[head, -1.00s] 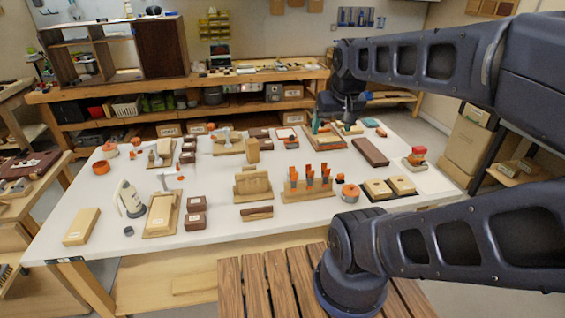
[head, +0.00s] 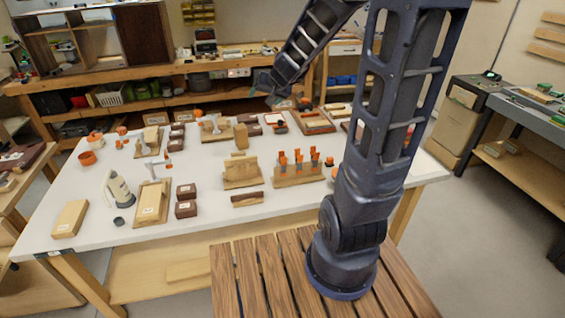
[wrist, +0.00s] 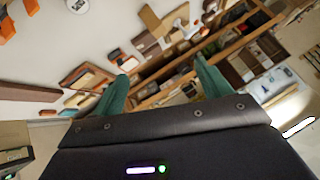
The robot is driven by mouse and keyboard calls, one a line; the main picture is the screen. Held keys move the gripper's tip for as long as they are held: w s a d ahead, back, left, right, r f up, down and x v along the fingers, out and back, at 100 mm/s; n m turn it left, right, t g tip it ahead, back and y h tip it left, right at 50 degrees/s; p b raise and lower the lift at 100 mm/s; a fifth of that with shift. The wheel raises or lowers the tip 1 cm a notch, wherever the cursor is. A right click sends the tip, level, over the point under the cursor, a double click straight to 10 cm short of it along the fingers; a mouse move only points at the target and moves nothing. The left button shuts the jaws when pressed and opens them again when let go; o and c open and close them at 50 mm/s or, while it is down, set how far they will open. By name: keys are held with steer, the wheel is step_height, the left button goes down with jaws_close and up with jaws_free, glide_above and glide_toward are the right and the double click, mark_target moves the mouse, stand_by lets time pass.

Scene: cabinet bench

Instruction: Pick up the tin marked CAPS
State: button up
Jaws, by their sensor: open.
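No label reading CAPS can be made out, so I cannot tell which thing is that tin. In the wrist view a round item with a pale labelled top (wrist: 78,5) is cut by the upper edge; its lettering is too small to read. My gripper (head: 272,95) is raised near the table's far edge. In the wrist view its two green fingers (wrist: 162,78) are apart with nothing held between them.
A wooden workbench (head: 150,103) stands behind. My arm hides the table's right part.

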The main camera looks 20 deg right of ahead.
steer(key=w+d+f+m+g+h, duration=0.1)
steer(key=w+d+f+m+h, duration=0.1)
steer(key=f, duration=0.7)
steer(key=w+d+f+m+g+h, duration=0.2)
steer(key=f, duration=0.8)
steer(key=w+d+f+m+g+h, duration=0.1)
steer(key=d+f+h, duration=0.1)
steer(key=f, duration=0.8)
steer(key=shift+w+d+m+g, duration=0.4)
steer(key=shift+d, duration=0.2)
steer(key=shift+a+x, duration=0.15)
steer(key=shift+x, duration=0.8)
steer(key=shift+a+x, duration=0.1)
steer(key=shift+x, duration=0.9)
steer(key=shift+w+d+f, duration=0.1)
steer(key=shift+d+f, duration=0.1)
steer(key=shift+f, duration=0.5)
steer(key=c, duration=1.1)
